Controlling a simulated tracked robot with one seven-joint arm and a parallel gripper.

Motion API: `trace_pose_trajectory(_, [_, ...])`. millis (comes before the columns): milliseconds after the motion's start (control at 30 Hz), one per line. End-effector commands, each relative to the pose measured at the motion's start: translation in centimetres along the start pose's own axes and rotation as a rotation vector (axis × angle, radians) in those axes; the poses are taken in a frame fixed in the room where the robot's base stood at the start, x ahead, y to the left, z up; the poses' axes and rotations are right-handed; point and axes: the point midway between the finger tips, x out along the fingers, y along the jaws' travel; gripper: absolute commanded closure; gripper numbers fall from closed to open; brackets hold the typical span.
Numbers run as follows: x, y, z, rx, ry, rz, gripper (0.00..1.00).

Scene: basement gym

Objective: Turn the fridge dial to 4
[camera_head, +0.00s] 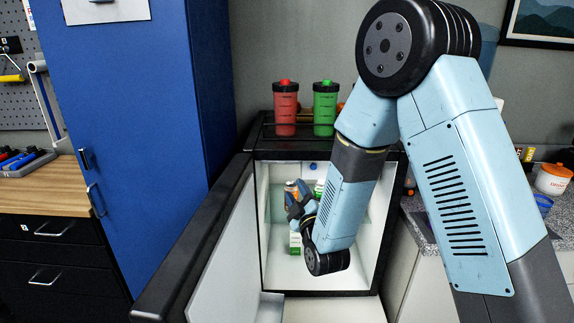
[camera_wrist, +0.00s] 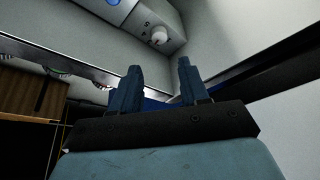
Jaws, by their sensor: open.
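The small black fridge (camera_head: 372,245) stands with its door (camera_head: 222,250) swung open to the left. Its white interior shows. I cannot make out the dial in the head view.
Cartons (camera_head: 292,188) and a green item (camera_head: 295,243) stand inside the fridge, partly behind my arm. A red shaker (camera_head: 286,110) and a green shaker (camera_head: 325,108) stand on top. A blue cabinet (camera_head: 150,130) is at left, a speckled counter (camera_head: 418,222) at right.

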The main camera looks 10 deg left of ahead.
Motion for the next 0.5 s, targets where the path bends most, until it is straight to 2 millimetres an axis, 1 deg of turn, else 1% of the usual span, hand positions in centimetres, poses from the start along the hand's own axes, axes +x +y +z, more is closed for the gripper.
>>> trace_pose_trajectory(133, [0.2,-0.3,-0.2,-0.018,0.013,0.018,0.55])
trace_pose_trajectory(267, [1.5,-0.2,-0.3,-0.018,0.014,0.020,0.55])
trace_pose_trajectory(500, [5.6,-0.2,-0.4,-0.016,0.014,0.020,0.55])
